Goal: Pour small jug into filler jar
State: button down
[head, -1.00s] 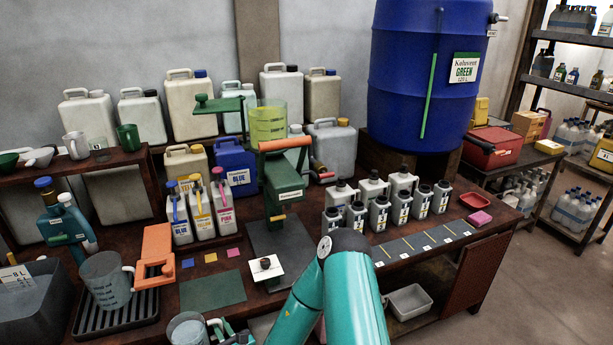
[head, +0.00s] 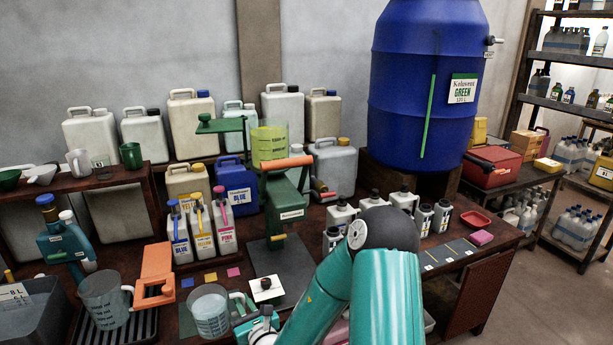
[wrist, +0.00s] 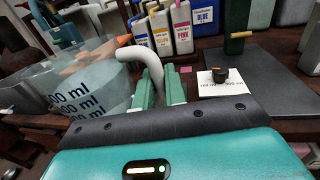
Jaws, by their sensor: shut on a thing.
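My gripper (head: 246,316) is shut on the pale handle of a clear small jug (head: 208,312). In the wrist view the handle curves between my green fingers (wrist: 160,88), and the jug body (wrist: 90,90) with dark ml marks is at the left. The jug looks roughly upright and seems to hold a pale liquid; its lower part is out of view there. The filler jar (head: 269,145), clear with yellow-green contents and level marks, sits on top of the green filler machine (head: 287,195), above and behind the jug, clearly apart from it.
A larger clear jug (head: 104,302) stands at the left on a ribbed tray (head: 145,325), beside an orange bracket (head: 155,275). Blue, yellow and pink bottles (head: 200,232) stand behind. A white card with a knob (head: 265,289) lies before the machine. A green arm (head: 220,124) juts beside the jar.

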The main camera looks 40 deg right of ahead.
jog(key=d+r, duration=0.5)
jog(key=r, duration=0.2)
jog(key=shift+w+d+r+h, duration=0.2)
jog(key=shift+d+r+h, duration=0.05)
jog(key=shift+d+h, duration=0.1)
